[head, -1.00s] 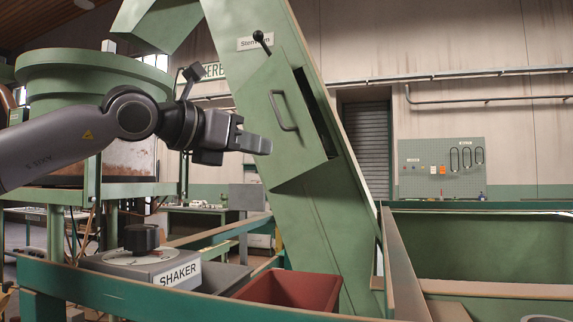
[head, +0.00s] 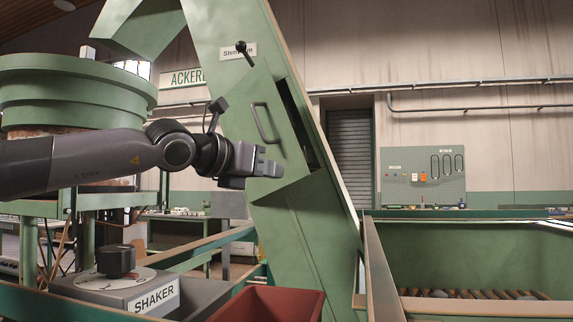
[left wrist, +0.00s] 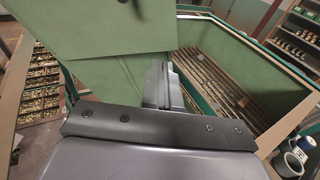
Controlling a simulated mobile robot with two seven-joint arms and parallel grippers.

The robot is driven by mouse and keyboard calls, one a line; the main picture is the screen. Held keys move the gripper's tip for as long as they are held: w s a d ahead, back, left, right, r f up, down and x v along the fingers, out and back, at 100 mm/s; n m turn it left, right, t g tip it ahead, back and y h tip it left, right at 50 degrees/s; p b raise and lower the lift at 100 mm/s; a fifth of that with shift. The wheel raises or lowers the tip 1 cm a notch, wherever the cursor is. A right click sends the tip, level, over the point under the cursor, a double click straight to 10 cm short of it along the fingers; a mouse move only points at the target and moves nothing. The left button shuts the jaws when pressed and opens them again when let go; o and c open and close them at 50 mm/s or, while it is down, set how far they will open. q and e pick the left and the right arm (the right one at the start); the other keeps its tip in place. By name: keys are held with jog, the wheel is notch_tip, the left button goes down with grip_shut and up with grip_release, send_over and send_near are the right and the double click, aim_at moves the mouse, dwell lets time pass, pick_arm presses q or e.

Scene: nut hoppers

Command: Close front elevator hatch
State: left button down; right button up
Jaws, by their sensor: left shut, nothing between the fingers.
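The green elevator (head: 300,220) rises steeply through the middle of the head view. Its front hatch (head: 268,145) is a green panel with a bar handle (head: 264,123). A dark gap (head: 297,125) shows along the hatch's right edge, so it stands open. A black ball-ended lever (head: 243,50) is above it. My left gripper (head: 277,168) is shut and empty, in front of the hatch's lower left part and below the handle. I cannot tell if it touches. In the left wrist view the shut fingers (left wrist: 163,85) show below a green panel (left wrist: 95,35). My right gripper is not in view.
A shaker box (head: 125,290) with a black knob and a red bin (head: 268,305) stand low in front. Green rails cross the foreground. A green hopper (head: 470,255) with rollers is at right. A round green vessel (head: 75,90) is at left.

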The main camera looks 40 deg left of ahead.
aim_at(298, 170)
pick_arm(q)
jog(key=shift+w+r+p, duration=0.15)
jog(key=shift+w+p, duration=0.3)
jog(key=shift+w, duration=0.75)
jog(key=shift+w+r+p, duration=0.15)
jog(key=shift+w+p, duration=0.3)
jog(key=shift+w, duration=0.75)
jog(key=shift+a, duration=0.1)
